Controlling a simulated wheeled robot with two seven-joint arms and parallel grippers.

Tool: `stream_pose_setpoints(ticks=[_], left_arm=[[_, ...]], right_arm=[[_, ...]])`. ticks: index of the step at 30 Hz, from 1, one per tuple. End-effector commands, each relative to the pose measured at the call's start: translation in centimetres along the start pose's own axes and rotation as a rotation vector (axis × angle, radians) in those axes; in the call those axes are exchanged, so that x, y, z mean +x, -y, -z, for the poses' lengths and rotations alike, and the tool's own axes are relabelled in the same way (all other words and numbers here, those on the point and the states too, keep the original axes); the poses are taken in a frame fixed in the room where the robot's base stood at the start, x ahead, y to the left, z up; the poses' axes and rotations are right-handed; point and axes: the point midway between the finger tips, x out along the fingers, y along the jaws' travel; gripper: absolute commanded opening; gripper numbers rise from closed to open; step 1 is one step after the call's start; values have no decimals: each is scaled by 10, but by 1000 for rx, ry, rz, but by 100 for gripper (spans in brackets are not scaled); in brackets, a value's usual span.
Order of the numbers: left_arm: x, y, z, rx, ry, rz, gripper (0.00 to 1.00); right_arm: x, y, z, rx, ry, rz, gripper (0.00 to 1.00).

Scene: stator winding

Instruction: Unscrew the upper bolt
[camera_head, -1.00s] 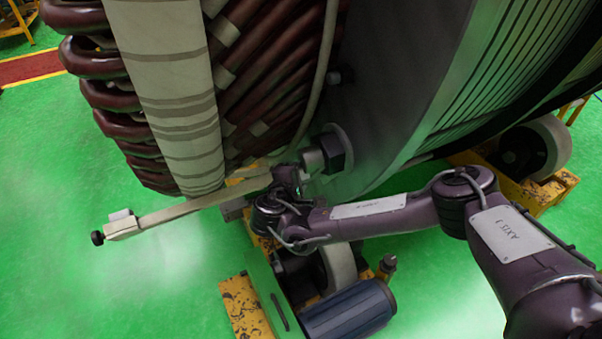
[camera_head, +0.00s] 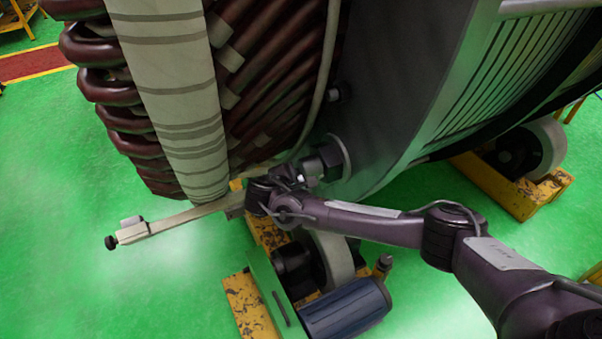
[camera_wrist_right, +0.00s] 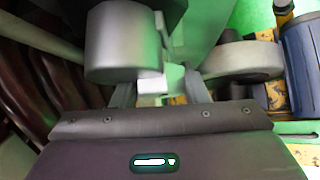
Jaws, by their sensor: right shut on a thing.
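A large bolt-like part with a dark hex section (camera_head: 331,160) stands out from the grey plate of the stator, low down. A smaller dark bolt-like part (camera_head: 338,92) sits higher on the same plate. I cannot tell which one the task calls the upper bolt. My right gripper (camera_head: 298,178) is beside the lower part. In the right wrist view, a thick grey cylinder (camera_wrist_right: 124,45) lies just beyond my gripper (camera_wrist_right: 160,92). The fingers are shut on a small pale block (camera_wrist_right: 153,86), whose far end is partly hidden. My left gripper is out of view.
A pale bar (camera_head: 180,218) with a black knob (camera_head: 110,242) reaches left from below the taped band. Dark red coils (camera_head: 110,90) fill the upper left. A roller stand with a blue motor (camera_head: 345,309) is below. Green floor is clear at the lower left.

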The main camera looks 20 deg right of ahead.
Motion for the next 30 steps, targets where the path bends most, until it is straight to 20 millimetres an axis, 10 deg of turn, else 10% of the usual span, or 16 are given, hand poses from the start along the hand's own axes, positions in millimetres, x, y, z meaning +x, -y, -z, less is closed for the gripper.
stream_pose_setpoints(ticks=[30], left_arm=[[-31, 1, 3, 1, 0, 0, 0]], right_arm=[[1, 2, 0, -252, 4, 251, 18]])
